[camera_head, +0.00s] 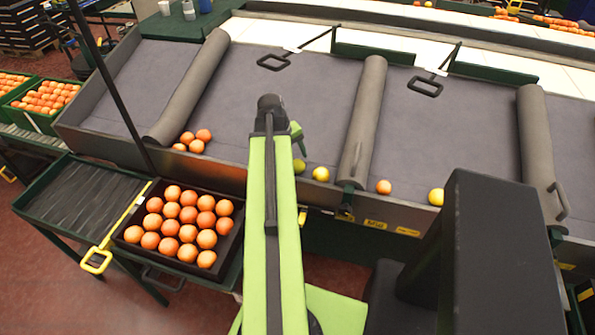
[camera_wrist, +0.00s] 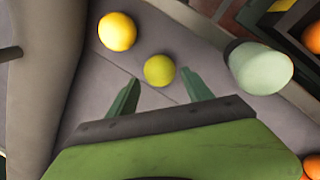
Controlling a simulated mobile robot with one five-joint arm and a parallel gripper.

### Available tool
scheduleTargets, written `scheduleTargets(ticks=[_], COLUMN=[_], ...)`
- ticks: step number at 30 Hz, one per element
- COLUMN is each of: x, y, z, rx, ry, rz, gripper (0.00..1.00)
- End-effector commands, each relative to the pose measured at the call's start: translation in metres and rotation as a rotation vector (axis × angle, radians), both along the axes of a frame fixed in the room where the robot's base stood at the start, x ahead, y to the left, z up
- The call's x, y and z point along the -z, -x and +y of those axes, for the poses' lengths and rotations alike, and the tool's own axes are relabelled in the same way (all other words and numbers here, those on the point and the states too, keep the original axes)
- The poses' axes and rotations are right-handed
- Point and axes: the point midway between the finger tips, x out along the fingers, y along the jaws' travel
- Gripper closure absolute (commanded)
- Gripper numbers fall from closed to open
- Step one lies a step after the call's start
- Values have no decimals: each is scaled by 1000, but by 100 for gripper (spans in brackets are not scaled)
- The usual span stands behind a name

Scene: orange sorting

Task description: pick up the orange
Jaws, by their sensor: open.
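Loose oranges (camera_head: 195,140) lie in a small group at the bottom of the left lane. A single orange (camera_head: 383,187) lies in the lane to the right of the middle roller. In the wrist view, a group orange (camera_wrist: 312,166) shows at the lower right edge. My gripper (camera_wrist: 160,90) is open and empty, with its two green fingers pointing at a yellow-green fruit (camera_wrist: 159,70) just beyond the tips. A yellow fruit (camera_wrist: 117,31) lies farther off. In the head view, my gripper (camera_head: 299,142) hangs above these two fruits and is partly hidden by my arm.
A dark crate (camera_head: 125,232) full of oranges stands on a side table (camera_head: 60,200) at left. Grey rollers (camera_head: 190,88) (camera_head: 364,120) divide the lanes. Another yellow fruit (camera_head: 437,197) lies at right. Green crates (camera_head: 38,122) of oranges stand at far left. The upper lanes are clear.

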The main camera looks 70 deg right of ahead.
Motion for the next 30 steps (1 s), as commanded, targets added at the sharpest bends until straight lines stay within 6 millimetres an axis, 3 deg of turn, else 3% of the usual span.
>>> scheduleTargets(ticks=[1,4,13,25,30], x=[18,34,34,34,34], y=[4,8,10,10,10], z=[0,-3,-5,-5,-5], rx=[1,2,2,2,2], ry=[0,0,0,0,0], rz=[0,0,0,0,0], gripper=[41,41,42,94,95])
